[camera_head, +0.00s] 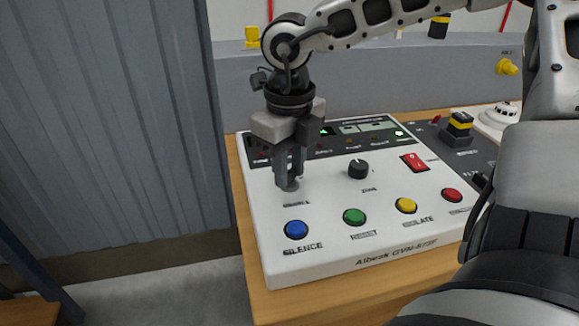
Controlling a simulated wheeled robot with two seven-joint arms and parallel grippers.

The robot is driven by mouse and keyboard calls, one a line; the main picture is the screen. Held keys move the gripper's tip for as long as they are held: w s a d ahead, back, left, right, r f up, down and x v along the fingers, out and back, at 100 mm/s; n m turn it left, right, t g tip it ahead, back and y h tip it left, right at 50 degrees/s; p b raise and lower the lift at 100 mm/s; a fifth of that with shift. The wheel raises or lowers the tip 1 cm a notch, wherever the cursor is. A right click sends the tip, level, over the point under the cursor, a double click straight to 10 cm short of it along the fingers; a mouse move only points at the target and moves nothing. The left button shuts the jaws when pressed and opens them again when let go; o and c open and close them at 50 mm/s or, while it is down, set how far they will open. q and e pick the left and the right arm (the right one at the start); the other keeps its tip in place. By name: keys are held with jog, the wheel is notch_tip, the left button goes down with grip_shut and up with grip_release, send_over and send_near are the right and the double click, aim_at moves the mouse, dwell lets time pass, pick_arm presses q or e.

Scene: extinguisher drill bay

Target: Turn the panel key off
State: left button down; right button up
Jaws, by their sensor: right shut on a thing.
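The white control panel (330,200) lies on a wooden table. My right gripper (289,172) comes down from above onto the panel's left part, above the blue button. Its fingers are shut on the panel key, of which only the round grey base (290,186) shows beneath the fingertips. The key's handle is hidden between the fingers, so I cannot tell which way it points. The label in front of it is too small to read. My left gripper is not in view.
The panel has a blue SILENCE button (296,229), a green button (354,216), a yellow button (405,205), a red button (451,195), a black knob (358,169) and a red rocker switch (414,162). A yellow-and-black switch (459,125) stands at right. The wooden table (350,305) has a bare front edge.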

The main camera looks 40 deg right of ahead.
jog(key=shift+f+n+b, duration=0.15)
jog(key=shift+n+b, duration=0.45)
jog(key=shift+n, duration=0.1)
jog(key=shift+n+b, duration=0.65)
jog(key=shift+n, duration=0.15)
jog(key=shift+n+b, duration=0.5)
jog(key=shift+n, duration=0.5)
jog(key=n+b, duration=0.1)
jog(key=n, duration=0.1)
jog(key=shift+n, duration=1.3)
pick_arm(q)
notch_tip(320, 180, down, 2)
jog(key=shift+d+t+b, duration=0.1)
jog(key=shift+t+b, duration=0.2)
pick_arm(e)
jog(key=shift+r+n, duration=0.2)
jog(key=shift+n, duration=0.5)
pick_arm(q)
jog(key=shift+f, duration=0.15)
pick_arm(e)
jog(key=o, duration=1)
